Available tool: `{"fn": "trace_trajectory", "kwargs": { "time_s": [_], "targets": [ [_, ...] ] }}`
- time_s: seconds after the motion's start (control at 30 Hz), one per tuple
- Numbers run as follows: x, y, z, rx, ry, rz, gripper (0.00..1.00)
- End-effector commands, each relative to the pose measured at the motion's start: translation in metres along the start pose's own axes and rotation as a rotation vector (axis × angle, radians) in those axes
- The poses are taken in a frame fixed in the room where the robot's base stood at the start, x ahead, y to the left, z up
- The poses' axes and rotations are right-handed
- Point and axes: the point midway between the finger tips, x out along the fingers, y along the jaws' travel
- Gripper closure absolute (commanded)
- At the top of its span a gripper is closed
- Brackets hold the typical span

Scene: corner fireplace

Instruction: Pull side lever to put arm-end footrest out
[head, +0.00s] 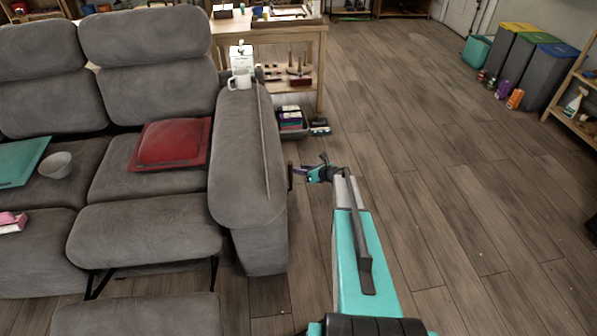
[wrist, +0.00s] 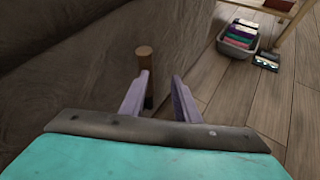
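The grey sofa's side lever (head: 290,176) is a short dark upright piece on the outer side of the armrest. In the wrist view the lever (wrist: 145,58) has a light wooden top and a darker shaft, beside the left finger and partly hidden by it. My gripper (head: 318,172) is at the armrest's outer side, close to the lever. In the wrist view my gripper (wrist: 161,78) has its two purple fingers apart; contact with the lever cannot be told. The arm-end footrest (head: 140,230) juts out in front of the seat, with black linkage beneath it.
The armrest (head: 245,150) carries a white mug (head: 240,80) and a carton. A red cushion (head: 168,143) lies on the arm-end seat. A small bin (head: 292,122) stands on the floor beyond the lever. The wooden floor (head: 430,190) to the right is clear.

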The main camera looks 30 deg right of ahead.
Motion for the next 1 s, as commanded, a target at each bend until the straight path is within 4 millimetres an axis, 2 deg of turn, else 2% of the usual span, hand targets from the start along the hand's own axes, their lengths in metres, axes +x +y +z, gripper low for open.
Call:
{"fn": "trace_trajectory", "kwargs": {
  "time_s": [0.57, 1.0],
  "targets": [
    [-0.002, 0.003, 0.001, -0.001, 0.0, 0.007, 0.72],
    [-0.021, 0.003, -0.004, -0.001, 0.0, 0.006, 0.72]
  ]
}}
